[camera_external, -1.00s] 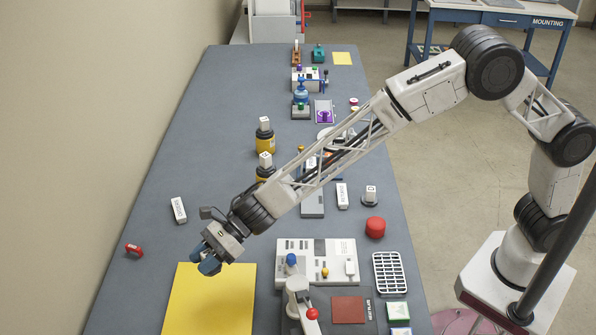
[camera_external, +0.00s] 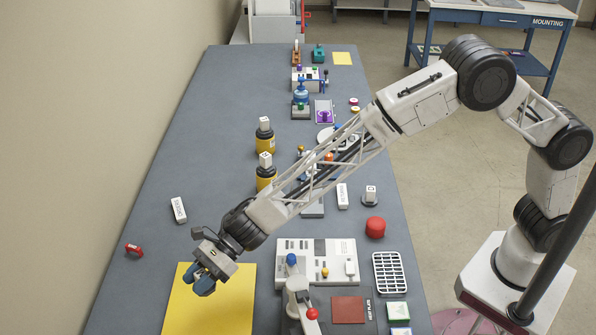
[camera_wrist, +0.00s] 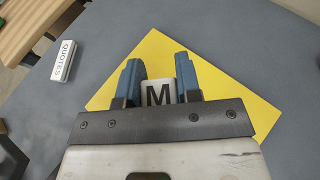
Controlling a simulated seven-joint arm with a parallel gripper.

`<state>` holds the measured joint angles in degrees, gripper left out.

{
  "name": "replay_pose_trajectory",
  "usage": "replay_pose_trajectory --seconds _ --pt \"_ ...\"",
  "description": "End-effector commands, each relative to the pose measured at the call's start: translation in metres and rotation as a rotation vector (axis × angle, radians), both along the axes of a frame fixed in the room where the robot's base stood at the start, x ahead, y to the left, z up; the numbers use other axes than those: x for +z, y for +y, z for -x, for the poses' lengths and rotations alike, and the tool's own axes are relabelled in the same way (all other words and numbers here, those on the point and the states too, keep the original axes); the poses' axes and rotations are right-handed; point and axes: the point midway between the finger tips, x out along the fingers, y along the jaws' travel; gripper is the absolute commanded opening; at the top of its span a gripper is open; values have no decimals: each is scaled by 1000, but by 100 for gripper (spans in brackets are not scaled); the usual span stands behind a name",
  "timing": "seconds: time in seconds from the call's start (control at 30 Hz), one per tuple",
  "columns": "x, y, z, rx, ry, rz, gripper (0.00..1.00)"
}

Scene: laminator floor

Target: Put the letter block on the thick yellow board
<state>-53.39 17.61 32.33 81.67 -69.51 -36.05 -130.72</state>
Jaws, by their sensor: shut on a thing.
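The yellow board (camera_external: 212,308) lies flat on the grey table at the front left in the external view; it also fills the middle of the wrist view (camera_wrist: 232,100). My gripper (camera_external: 203,285) is over the board's upper-left part. In the wrist view, my gripper (camera_wrist: 158,75) has its blue fingers on both sides of a white letter block (camera_wrist: 159,90) marked M, and it is shut on it. The block is hidden in the external view. I cannot tell how far the block is above the board.
A red item (camera_external: 134,249) lies at the left edge. A white machine (camera_external: 318,262) stands right of the board. Bare table lies behind the board.

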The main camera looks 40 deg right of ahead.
Motion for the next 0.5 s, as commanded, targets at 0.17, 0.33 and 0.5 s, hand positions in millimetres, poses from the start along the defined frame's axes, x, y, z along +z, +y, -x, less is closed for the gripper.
replay_pose_trajectory --seconds 0.17,0.33,0.5 --pt "-24 0 0 0 1 0 0" --pt "-38 0 0 -1 0 -1 0" --pt "-40 0 0 -1 0 -1 0"
